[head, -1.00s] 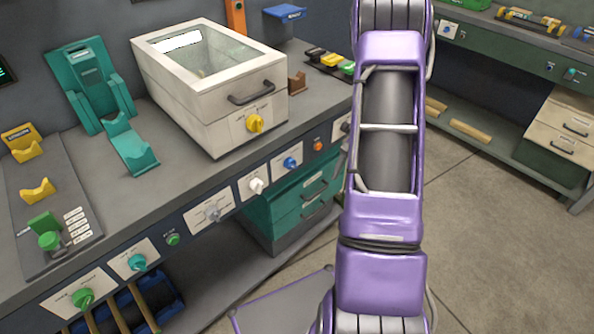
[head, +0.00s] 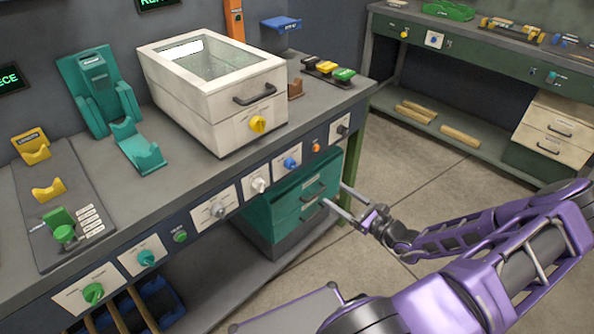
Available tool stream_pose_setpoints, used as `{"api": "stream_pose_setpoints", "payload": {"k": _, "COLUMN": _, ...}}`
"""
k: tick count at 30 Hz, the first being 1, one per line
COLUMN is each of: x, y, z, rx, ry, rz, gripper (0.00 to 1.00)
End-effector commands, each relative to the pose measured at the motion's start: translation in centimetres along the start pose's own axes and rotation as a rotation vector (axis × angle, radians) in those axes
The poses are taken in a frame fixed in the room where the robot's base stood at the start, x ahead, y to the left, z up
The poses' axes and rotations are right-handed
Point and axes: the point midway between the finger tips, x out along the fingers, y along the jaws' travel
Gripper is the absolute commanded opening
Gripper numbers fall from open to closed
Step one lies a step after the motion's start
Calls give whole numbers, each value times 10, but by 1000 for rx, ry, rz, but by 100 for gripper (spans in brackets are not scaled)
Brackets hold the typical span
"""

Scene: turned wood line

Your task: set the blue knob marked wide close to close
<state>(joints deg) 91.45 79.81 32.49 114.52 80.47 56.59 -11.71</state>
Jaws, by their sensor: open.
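A blue knob (head: 290,163) sits on a white label plate on the front panel of the near bench, right of the white knob. Its label is too small to read, and I cannot tell its setting. Another blue knob (head: 434,41) shows on the far bench's front; its marking is also unreadable. My gripper (head: 336,196) is open and empty, with its two fingers apart, pointing left. In the picture it is below and right of the near blue knob, in front of the teal drawers, and not touching the knob.
Beside the near blue knob are a white knob (head: 259,185), an orange button (head: 316,146) and a black knob (head: 342,130). Teal drawers (head: 290,205) stand below. A white glass-topped box (head: 212,100) with a yellow knob stands on the bench. Open floor lies between the benches.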

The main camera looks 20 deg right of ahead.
Motion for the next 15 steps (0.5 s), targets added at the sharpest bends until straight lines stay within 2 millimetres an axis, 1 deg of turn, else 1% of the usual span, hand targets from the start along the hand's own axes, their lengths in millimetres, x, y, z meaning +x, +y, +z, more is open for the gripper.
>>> {"api": "stream_pose_setpoints", "payload": {"k": 5, "x": 26, "y": 1, "z": -1, "rx": 1, "ry": -1, "rz": 5, "gripper": 74}}
{"api": "stream_pose_setpoints", "payload": {"k": 15, "x": 101, "y": 2, "z": -2, "rx": 0, "ry": 1, "rz": 7, "gripper": 74}}
